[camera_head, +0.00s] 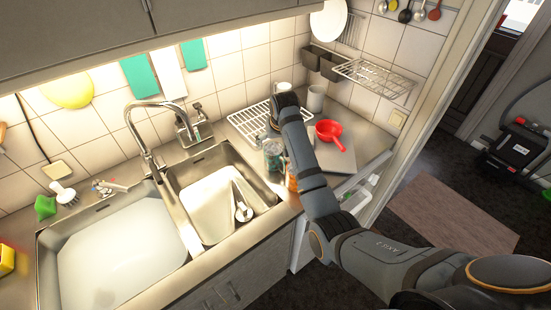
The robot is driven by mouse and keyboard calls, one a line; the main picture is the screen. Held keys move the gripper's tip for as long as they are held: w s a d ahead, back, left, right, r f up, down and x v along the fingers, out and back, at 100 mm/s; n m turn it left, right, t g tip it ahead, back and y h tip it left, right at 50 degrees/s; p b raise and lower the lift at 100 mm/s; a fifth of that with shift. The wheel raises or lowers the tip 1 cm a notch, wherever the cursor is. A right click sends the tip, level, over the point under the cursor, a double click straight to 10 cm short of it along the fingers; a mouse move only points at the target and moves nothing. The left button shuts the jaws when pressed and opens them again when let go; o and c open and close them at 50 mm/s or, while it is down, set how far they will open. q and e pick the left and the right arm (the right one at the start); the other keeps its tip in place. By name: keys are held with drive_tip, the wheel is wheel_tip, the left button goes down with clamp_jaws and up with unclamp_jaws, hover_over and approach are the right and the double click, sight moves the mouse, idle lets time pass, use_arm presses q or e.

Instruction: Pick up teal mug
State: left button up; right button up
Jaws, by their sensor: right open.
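I cannot make out a clearly teal mug; it may be hidden behind my right arm or be too small to tell. A grey-green, glass-like vessel (274,153) stands on the counter by the sink's right edge, left of my forearm. My right gripper (272,124) is over the wire drying rack (246,120), mostly hidden by its own wrist. It is open, and I see nothing held in it. A light grey mug (316,98) stands at the back, right of the wrist. My left gripper is not in view.
A red strainer (331,133) lies on a grey board (342,155) right of my forearm. An orange jar (292,181) is close against the forearm. The sink (220,190) and tall faucet (145,135) are left. A wall rack (374,77) hangs at the right.

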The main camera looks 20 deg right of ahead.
sight(275, 151)
drive_tip(key=p+x, duration=0.1)
drive_tip(key=x, duration=0.2)
drive_tip(key=p+x, duration=0.1)
drive_tip(key=x, duration=0.2)
drive_tip(key=shift+f, duration=0.45)
drive_tip(key=shift+w+f, duration=0.15)
drive_tip(key=shift+f, duration=0.25)
drive_tip(key=c, duration=0.6)
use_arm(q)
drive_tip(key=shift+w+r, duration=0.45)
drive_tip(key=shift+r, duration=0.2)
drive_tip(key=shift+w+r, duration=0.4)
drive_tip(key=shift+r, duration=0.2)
use_arm(e)
drive_tip(key=c, duration=1.3)
drive_tip(key=shift+r, duration=0.1)
